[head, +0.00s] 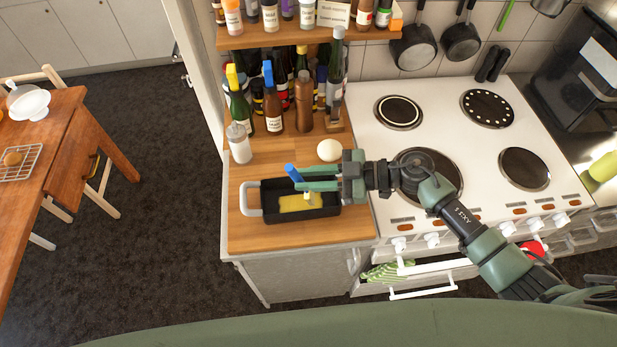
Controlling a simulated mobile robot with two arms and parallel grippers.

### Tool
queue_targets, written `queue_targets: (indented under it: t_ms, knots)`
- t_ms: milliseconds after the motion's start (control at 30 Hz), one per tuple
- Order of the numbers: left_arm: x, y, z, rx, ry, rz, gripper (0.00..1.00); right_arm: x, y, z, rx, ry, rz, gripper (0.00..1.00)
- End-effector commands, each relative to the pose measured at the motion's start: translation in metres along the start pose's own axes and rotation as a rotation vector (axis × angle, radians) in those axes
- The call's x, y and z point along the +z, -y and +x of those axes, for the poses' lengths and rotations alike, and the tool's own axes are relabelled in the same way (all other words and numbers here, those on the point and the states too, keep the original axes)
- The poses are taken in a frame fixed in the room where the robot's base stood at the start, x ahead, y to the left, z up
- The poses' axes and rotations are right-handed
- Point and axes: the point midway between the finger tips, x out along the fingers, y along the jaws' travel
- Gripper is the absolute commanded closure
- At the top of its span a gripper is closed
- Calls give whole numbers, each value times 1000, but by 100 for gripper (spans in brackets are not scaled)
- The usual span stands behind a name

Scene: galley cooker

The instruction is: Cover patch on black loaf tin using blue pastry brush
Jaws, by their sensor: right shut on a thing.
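The black loaf tin (270,214) sits on the wooden counter left of the cooker, with a light grey handle at its left end. A yellow patch (296,203) shows inside it, toward the right. My right gripper (302,179) reaches in from the right over the tin. It is shut on the blue pastry brush (291,172), whose blue handle sticks up and leans to the left. The brush's pale lower end points down into the tin over the patch; I cannot tell whether it touches. My left gripper is not in view.
A white egg-like object (329,150) lies behind the gripper. Several bottles (273,105) and a white shaker (239,143) stand at the counter's back. The white cooker (440,118) with round hotplates is on the right. The counter's front edge (300,246) is close to the tin.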

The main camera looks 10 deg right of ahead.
Motion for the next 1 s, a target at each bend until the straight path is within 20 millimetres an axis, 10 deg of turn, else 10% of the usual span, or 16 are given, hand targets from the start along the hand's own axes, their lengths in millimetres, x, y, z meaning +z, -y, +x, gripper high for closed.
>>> queue_targets:
  t_ms: [1000]
  knots:
    - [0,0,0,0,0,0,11,-67,-13,-16,0,0,1,100]
